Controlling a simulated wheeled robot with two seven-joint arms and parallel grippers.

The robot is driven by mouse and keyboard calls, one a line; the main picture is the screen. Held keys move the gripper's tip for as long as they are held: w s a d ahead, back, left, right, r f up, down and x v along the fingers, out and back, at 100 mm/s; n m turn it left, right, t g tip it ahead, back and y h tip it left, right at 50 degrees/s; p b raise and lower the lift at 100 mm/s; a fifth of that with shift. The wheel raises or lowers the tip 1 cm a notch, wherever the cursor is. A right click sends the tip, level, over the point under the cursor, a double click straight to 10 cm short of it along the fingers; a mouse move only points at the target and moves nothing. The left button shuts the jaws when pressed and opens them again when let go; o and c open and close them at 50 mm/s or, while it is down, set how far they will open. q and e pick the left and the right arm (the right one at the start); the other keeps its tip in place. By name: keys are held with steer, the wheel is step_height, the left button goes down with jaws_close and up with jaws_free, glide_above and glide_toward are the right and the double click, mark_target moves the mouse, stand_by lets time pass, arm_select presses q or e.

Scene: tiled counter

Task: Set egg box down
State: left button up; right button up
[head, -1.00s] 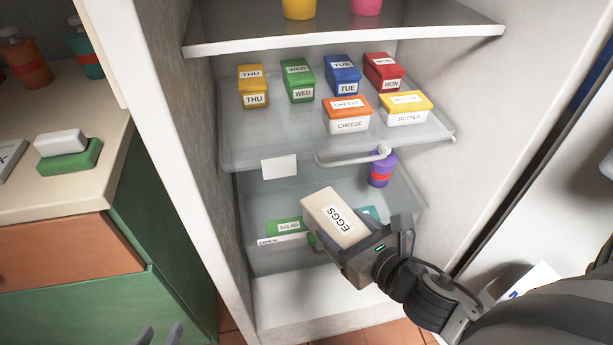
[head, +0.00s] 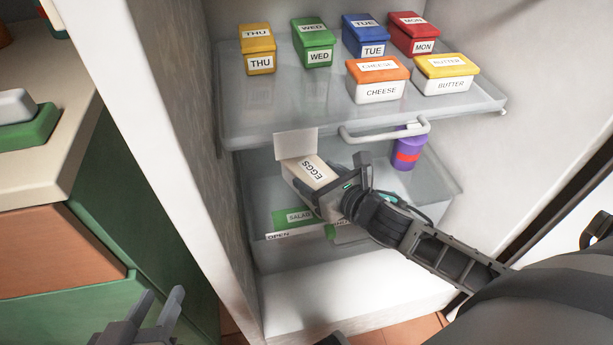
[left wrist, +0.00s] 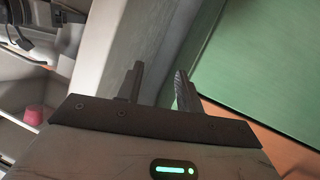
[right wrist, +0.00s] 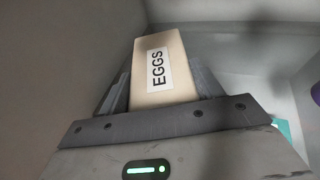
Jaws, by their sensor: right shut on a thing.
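The egg box (head: 305,172) is a beige carton with a white EGGS label. It also shows in the right wrist view (right wrist: 160,72), between the two fingers. My right gripper (head: 325,185) is shut on it and holds it, tilted, inside the fridge at the lower shelf (head: 265,200), below the upper glass shelf. I cannot tell whether the box touches the lower shelf. My left gripper (head: 155,312) is open and empty at the bottom left, outside the fridge. It also shows in the left wrist view (left wrist: 158,88).
Labelled boxes, including the cheese box (head: 378,82) and butter box (head: 446,76), stand on the upper shelf (head: 240,120). A purple container (head: 409,152) stands right of the egg box. A green SALAD pack (head: 292,218) lies below it.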

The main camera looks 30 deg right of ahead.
mark_target(308, 166)
steer(key=w, duration=0.4)
steer(key=shift+w+a+r+b, duration=0.1)
steer(key=shift+w+a+b, duration=0.15)
steer(key=shift+a+b, duration=0.1)
steer(key=shift+w, duration=0.1)
step_height(308, 166, down, 3)
steer(key=shift+r+b, duration=0.1)
steer(key=shift+b, duration=0.75)
steer(key=shift+f, duration=0.55)
steer(key=o, duration=1.4)
arm_select(q)
steer(key=shift+w+d+r+t+h, duration=0.1)
steer(key=shift+d+r+t+h, duration=0.2)
steer(key=shift+r, duration=0.15)
steer(key=shift+w+d+r+t+h, duration=0.1)
steer(key=shift+d+r+t+h, duration=0.05)
steer(key=shift+r+t+h, duration=0.2)
steer(key=shift+r, duration=0.1)
arm_select(e)
steer(key=shift+r, duration=0.1)
